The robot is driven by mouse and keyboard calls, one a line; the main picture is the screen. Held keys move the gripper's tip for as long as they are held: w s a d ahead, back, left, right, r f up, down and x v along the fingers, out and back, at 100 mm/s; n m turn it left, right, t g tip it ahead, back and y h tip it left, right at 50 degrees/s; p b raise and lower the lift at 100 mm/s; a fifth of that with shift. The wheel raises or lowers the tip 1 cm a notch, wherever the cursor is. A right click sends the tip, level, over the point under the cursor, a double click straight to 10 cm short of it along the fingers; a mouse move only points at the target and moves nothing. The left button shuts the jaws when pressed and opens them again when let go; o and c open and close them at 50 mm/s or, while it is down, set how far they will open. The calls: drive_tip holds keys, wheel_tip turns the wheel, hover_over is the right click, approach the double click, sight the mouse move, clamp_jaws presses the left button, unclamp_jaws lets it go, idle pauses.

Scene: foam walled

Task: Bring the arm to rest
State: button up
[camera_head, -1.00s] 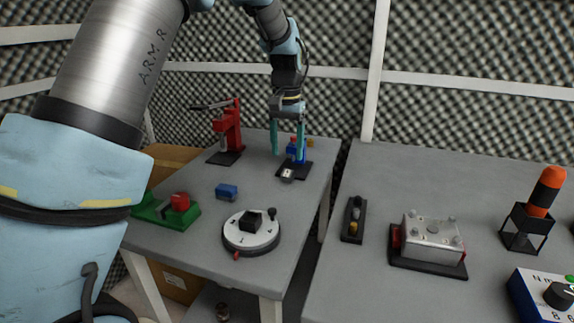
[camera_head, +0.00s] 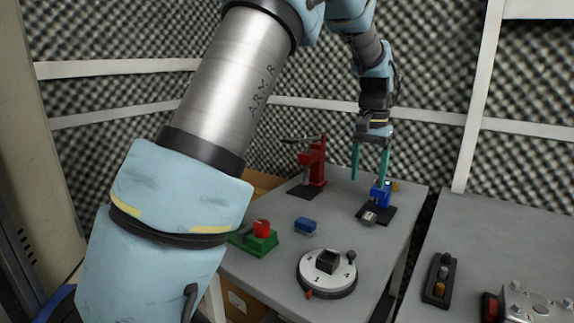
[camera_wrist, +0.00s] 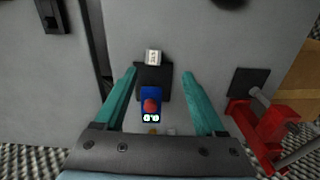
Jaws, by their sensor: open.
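My gripper (camera_head: 370,170) hangs from my arm, pointing down over the back right part of the left table (camera_head: 335,222). Its two teal fingers are apart with nothing between them. In the wrist view my gripper (camera_wrist: 158,88) is open above a blue device (camera_wrist: 151,97) with a red top on a black base. In the head view the same blue device (camera_head: 380,194) stands beside or just behind the right finger. I cannot tell whether they touch.
A red press (camera_head: 314,162) stands at the back left. A white dial (camera_head: 327,275), a small blue block (camera_head: 305,226) and a green base with a red knob (camera_head: 258,238) are nearer. The right table (camera_head: 500,250) holds a black switch box (camera_head: 439,280).

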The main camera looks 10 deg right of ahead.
drive_tip(key=s+a+n+p, duration=0.1)
drive_tip(key=a+n+p, duration=0.3)
drive_tip(key=a, duration=1.7)
drive_tip(key=s+a+f+n+t, duration=0.1)
drive_tip(key=s+a+f+n, duration=0.2)
drive_tip(key=s+a, duration=0.7)
drive_tip(key=a+n, duration=0.1)
drive_tip(key=a, duration=0.2)
drive_tip(key=shift+a+f+t, duration=0.2)
drive_tip(key=shift+a+t, duration=0.1)
drive_tip(key=shift+a, duration=0.05)
drive_tip(key=shift+o, duration=0.2)
